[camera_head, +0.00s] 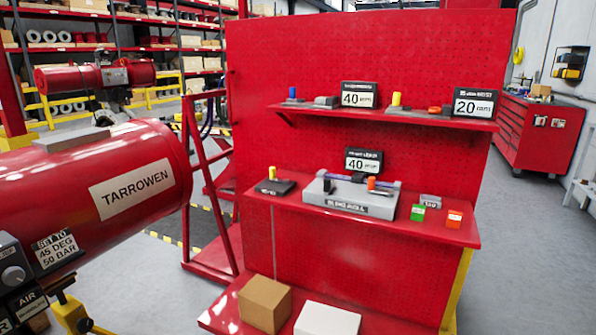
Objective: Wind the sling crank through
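A grey unit (345,203) sits on the middle shelf of the red pegboard stand. Its front label is blurred and seems to read SLING ROLL. An orange upright grip (371,183) stands at its right, perhaps the crank's handle. A small black upright part (327,186) stands at its left. A purple band shows along its back edge, and a dark piece lies across its middle. The finer crank parts are too small to tell. Neither of my grippers is in view, and nothing touches the unit.
A yellow peg on a dark base (277,185) stands left of the unit. A green block (418,213) and an orange block (454,219) stand right of it. The upper shelf (350,117) overhangs behind. A red TARROWEN cylinder (110,175) fills the left. Boxes (265,303) lie below.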

